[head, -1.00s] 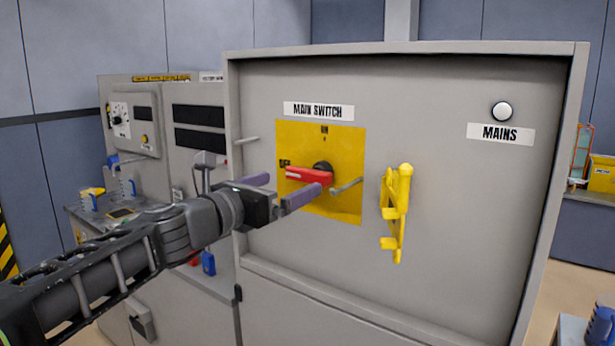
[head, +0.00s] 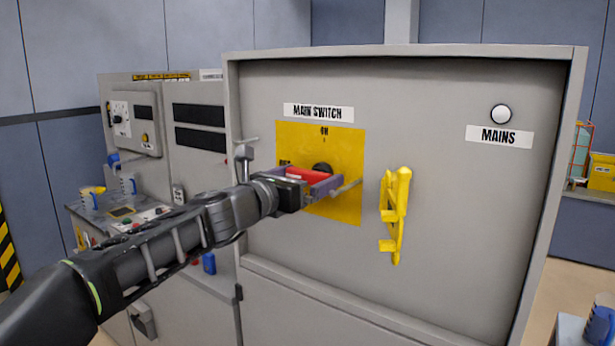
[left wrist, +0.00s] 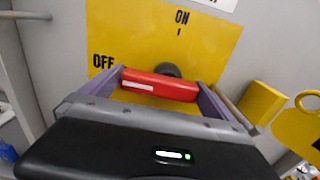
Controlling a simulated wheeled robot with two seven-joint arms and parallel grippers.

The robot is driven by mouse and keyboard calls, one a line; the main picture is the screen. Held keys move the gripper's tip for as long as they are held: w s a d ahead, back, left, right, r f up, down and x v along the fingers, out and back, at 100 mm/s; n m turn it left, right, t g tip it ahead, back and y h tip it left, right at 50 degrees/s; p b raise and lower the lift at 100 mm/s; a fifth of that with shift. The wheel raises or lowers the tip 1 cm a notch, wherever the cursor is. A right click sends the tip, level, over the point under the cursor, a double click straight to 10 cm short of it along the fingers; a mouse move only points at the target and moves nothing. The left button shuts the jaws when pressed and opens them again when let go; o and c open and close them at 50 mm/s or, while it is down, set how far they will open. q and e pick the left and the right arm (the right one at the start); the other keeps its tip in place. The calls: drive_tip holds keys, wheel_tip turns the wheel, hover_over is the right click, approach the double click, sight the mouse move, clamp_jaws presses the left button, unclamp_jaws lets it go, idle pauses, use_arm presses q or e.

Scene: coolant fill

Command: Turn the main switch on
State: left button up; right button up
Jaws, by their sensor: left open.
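The main switch is a red handle (head: 308,174) on a black hub, mounted on a yellow plate (head: 345,150) under the MAIN SWITCH label. In the left wrist view the red handle (left wrist: 160,84) points left toward OFF, and ON is marked at the top of the plate. My left gripper (head: 325,182) is open, with its two purple fingers on either side of the handle. In the left wrist view the left finger is by the handle's OFF end and the right finger is beyond its hub end. My right gripper is not in view.
A yellow hanging bracket (head: 395,215) is on the cabinet face right of the switch. A thin grey rod (head: 348,187) sticks out near the right finger. A white round MAINS lamp (head: 501,114) is at the upper right. A control desk (head: 120,212) stands at left.

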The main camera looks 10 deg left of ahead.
use_arm(q)
drive_tip(key=shift+c, duration=0.6)
drive_tip(key=c, duration=0.9)
drive_tip(key=shift+c, duration=0.2)
